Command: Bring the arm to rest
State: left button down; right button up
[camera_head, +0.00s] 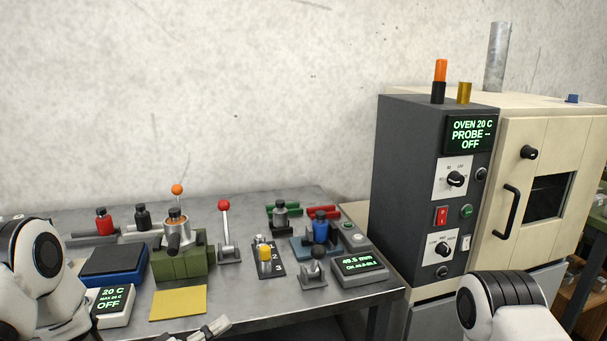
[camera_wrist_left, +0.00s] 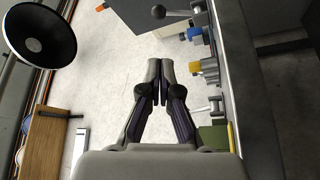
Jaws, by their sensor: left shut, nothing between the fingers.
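My left arm comes in at the lower left of the head view. Its gripper (camera_head: 212,328) is at the bottom edge, at the table's front, partly cut off. In the left wrist view the fingers of the left gripper (camera_wrist_left: 160,72) are together with nothing between them. They touch nothing that I can see. Part of my right arm shows at the lower right of the head view; its gripper is out of the picture.
A cream oven (camera_head: 517,140) with a dark control panel (camera_head: 408,170) stands right.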

pick_arm(q)
jog(key=s+f+n+g+y+p, duration=0.15)
jog(key=s+f+y, duration=0.3)
jog(key=f, duration=0.55)
jog(key=s+f+n+g+y, duration=0.1)
jog(key=s+f+g+y, duration=0.25)
jog(key=s+f, duration=0.45)
jog(key=s+a+f+m+g+y, duration=0.2)
jog(key=s+a+f+g+y, duration=0.1)
jog(key=s, duration=0.6)
jog(key=s+a+f+m+g+y, duration=0.3)
jog(key=s+a+f+g+y, duration=0.1)
jog(key=s, duration=0.5)
notch_tip(320, 180, down, 2)
jog(key=shift+s+a+m+g, duration=0.15)
jog(key=shift+a+m+g, duration=0.2)
jog(key=shift+a+g, duration=0.35)
jog(key=shift+d, duration=0.15)
